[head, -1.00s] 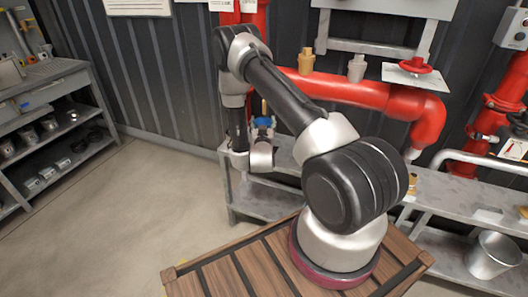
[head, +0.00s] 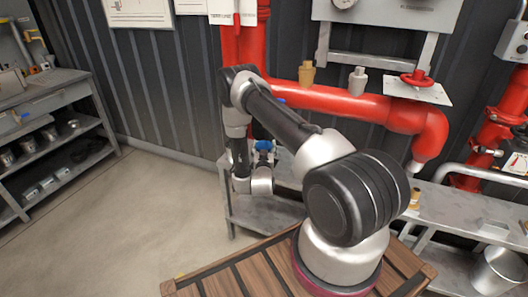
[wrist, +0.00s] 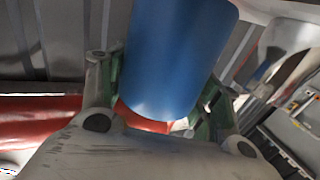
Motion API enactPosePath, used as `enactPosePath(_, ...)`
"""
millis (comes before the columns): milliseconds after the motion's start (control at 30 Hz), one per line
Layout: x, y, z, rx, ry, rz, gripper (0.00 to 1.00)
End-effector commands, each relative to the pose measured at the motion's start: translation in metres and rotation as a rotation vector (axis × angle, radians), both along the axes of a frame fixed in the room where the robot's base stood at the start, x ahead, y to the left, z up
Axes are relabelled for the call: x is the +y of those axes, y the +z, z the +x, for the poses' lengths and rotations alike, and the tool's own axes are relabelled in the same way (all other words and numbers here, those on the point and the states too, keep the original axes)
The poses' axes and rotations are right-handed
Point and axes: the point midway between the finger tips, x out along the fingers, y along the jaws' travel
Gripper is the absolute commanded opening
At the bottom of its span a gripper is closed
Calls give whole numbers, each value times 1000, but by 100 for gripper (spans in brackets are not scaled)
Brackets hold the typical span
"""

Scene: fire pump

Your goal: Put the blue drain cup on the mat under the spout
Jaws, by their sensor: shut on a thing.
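The blue drain cup (wrist: 178,55) fills the upper middle of the wrist view. My gripper (wrist: 165,95) has its green-edged fingers on both sides of it and is shut on it. In the head view the cup shows as a small blue patch (head: 264,146) at my gripper (head: 262,160), in front of the bench's left end and below the red pipe. My arm hides part of that area. A pale spout (head: 414,166) hangs from the right end of the red pipe, well to the right of the cup. I cannot make out the mat.
The red pipe (head: 335,98) runs along the wall above a grey bench (head: 455,207). A small brass piece (head: 415,197) stands on the bench below the spout. A metal bucket (head: 497,270) is at lower right. Shelves (head: 60,125) stand at left, with clear floor (head: 120,230) between.

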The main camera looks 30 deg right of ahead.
Motion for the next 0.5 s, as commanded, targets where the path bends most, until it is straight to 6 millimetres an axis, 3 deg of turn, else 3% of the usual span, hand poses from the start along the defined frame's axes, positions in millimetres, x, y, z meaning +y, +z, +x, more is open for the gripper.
enactPosePath(100, 0, -16, 0, 1, 0, 0, 34)
enactPosePath(467, 0, -19, 0, 0, 0, 0, 34)
enactPosePath(500, 0, -19, 0, 0, 0, 0, 70)
